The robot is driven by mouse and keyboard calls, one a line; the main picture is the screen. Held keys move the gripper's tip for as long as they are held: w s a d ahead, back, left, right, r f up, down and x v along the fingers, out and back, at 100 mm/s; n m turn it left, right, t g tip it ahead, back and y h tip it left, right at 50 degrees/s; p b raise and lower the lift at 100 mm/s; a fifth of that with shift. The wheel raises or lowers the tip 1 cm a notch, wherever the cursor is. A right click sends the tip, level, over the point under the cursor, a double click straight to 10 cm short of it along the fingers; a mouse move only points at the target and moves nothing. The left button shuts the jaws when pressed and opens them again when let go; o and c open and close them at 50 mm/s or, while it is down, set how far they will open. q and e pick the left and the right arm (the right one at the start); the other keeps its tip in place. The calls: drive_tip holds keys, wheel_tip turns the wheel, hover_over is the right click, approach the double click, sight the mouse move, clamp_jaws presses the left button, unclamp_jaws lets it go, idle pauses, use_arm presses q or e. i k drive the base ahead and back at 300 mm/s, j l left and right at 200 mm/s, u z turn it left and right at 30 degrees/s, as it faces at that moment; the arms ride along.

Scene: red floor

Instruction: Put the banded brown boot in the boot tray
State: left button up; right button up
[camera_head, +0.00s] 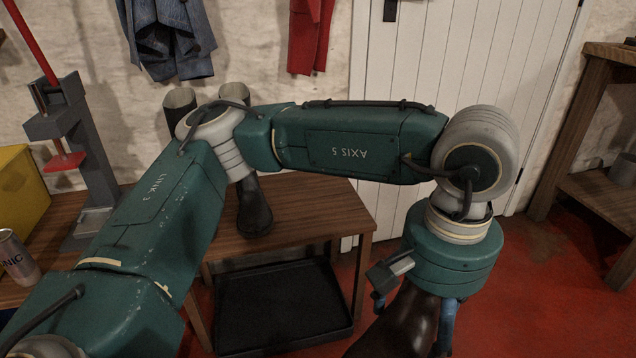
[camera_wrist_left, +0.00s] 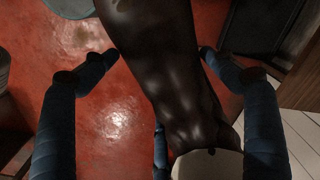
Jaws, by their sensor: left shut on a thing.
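My left gripper (camera_head: 414,312) is at the lower right of the head view, pointing down. It is shut on a dark brown, shiny boot (camera_head: 398,330), whose lower part runs out of the picture. In the left wrist view the boot (camera_wrist_left: 165,65) lies between the blue fingers, with a pale band (camera_wrist_left: 207,165) at the bottom edge. The black boot tray (camera_head: 275,308) is on the floor at the wooden bench, left of the held boot and apart from it; my arm hides part of that area. My right gripper is not in view.
A dark boot (camera_head: 255,212) stands on the wooden bench (camera_head: 320,208), partly behind my arm. Two open boot tops (camera_head: 180,98) show near the wall. A red and grey press (camera_head: 72,150), a can (camera_head: 17,258) and a yellow box (camera_head: 20,195) are at left. Wooden shelving (camera_head: 590,130) stands at right.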

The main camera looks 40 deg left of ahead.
sight(304, 299)
drive_tip(key=l+z, duration=0.1)
drive_tip(key=z, duration=0.35)
drive_tip(key=l+z, duration=0.1)
drive_tip(key=z, duration=0.35)
drive_tip(key=i+l, duration=0.4)
drive_tip(key=l, duration=0.15)
drive_tip(key=i+l, duration=0.35)
drive_tip(key=l, duration=0.2)
drive_tip(key=i+l, duration=0.4)
drive_tip(key=l, duration=0.15)
drive_tip(key=i+j+u, duration=0.1)
drive_tip(key=i+u, duration=0.9)
drive_tip(key=i+l+u, duration=0.3)
drive_tip(key=u, duration=0.15)
drive_tip(key=i+j+u, duration=0.2)
drive_tip(key=u, duration=0.2)
drive_tip(key=i+j+u, duration=0.1)
drive_tip(key=i+u, duration=0.2)
drive_tip(key=u, duration=0.15)
drive_tip(key=i+u, duration=0.55)
drive_tip(key=u, duration=0.25)
drive_tip(key=i+j, duration=0.15)
drive_tip(key=i, duration=0.25)
drive_tip(key=i+j+u, duration=0.1)
drive_tip(key=i, duration=0.3)
